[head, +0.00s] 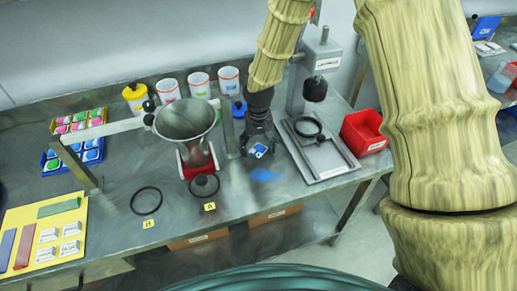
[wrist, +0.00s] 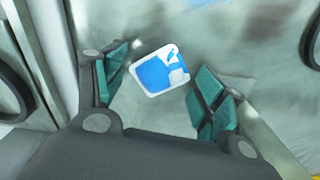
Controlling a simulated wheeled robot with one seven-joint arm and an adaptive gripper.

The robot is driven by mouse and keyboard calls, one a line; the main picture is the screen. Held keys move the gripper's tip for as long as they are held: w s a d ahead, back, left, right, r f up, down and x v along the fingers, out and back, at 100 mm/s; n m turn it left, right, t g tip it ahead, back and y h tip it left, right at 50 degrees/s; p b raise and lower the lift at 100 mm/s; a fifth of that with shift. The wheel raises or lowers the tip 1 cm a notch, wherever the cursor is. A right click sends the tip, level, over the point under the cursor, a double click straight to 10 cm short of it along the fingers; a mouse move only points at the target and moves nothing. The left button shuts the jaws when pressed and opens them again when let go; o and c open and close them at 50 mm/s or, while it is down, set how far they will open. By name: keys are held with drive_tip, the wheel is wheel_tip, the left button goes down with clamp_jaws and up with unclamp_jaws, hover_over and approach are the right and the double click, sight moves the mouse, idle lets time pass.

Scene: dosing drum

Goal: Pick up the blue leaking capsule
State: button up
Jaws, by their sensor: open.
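The blue leaking capsule (head: 258,151) is a small white-edged packet with a blue fill. In the head view it lies on the metal table below my gripper (head: 257,145). A blue smear (head: 264,175) lies on the table just in front of it. In the wrist view the capsule (wrist: 160,71) sits between the two teal-padded fingers of my gripper (wrist: 158,90), towards their tips. The fingers are open, with a gap on both sides of the capsule. My gripper's body hides part of the table behind the capsule.
A metal drum (head: 186,122) on a red stand is to the left. A press with a grey base plate (head: 325,165) and a red bin (head: 363,132) are to the right. Several white cups (head: 199,85) line the back. Black rings (head: 146,201) lie near the front edge.

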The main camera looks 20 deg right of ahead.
drive_tip(key=c, duration=0.8)
drive_tip(key=shift+r, duration=0.2)
